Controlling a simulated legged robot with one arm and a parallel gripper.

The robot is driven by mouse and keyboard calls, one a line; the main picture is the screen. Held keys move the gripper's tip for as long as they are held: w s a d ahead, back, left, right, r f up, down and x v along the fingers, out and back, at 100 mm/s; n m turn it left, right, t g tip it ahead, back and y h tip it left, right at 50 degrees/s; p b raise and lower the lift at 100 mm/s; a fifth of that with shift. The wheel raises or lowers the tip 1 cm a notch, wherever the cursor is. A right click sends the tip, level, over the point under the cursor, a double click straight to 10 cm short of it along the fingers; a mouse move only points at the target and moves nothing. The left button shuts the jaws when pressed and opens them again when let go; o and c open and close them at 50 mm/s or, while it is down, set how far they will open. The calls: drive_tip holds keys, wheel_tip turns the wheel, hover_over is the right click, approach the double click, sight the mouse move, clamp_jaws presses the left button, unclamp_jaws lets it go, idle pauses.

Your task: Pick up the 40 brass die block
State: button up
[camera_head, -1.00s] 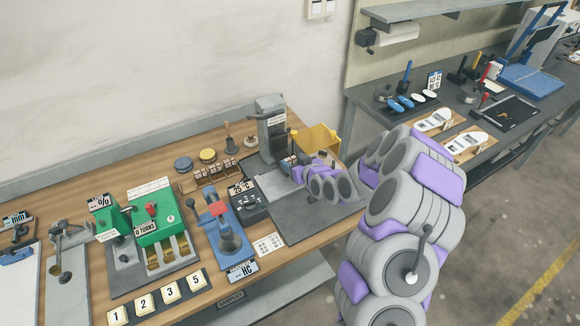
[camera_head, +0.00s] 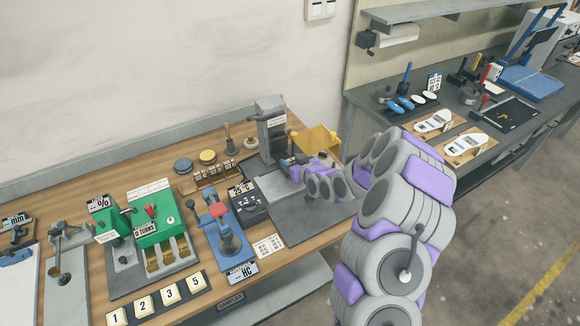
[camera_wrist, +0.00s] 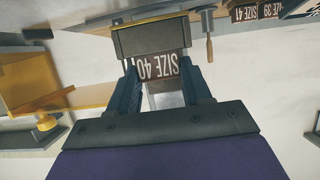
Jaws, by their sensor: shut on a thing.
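The 40 brass die block (camera_wrist: 158,66) shows in the wrist view, its dark brown "SIZE 40" label upside down. My gripper (camera_wrist: 160,75) has its two dark blue fingers on either side of the block and is shut on it. In the head view my gripper (camera_head: 288,163) is at the foot of the grey press (camera_head: 271,128). There the block is hidden by the fingers and wrist. I cannot tell whether it still rests on a surface. A grey body (camera_wrist: 150,36) shows directly beyond the block in the wrist view.
A rack of small size blocks (camera_head: 217,174) stands left of the press, and the "SIZE 41" block (camera_wrist: 243,14) shows in the wrist view. A yellow bin (camera_head: 316,139) is close behind my gripper. A blue press (camera_head: 222,235) and a black box (camera_head: 248,201) stand left of the grey mat (camera_head: 305,219).

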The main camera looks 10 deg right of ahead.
drive_tip(key=shift+r, duration=0.1)
drive_tip(key=shift+c, duration=0.2)
wheel_tip(320, 180, up, 4)
drive_tip(key=shift+f+p, duration=0.1)
drive_tip(key=shift+p, duration=0.4)
drive_tip(key=s+d+p, duration=0.3)
drive_tip(key=s+p, duration=0.1)
drive_tip(key=s, duration=0.3)
drive_tip(key=s+d+r+p, duration=0.1)
drive_tip(key=s+d+p, duration=0.2)
drive_tip(key=s, duration=0.4)
drive_tip(key=shift+s+p, duration=0.3)
drive_tip(key=shift+p, duration=0.05)
drive_tip(key=shift+d, duration=0.1)
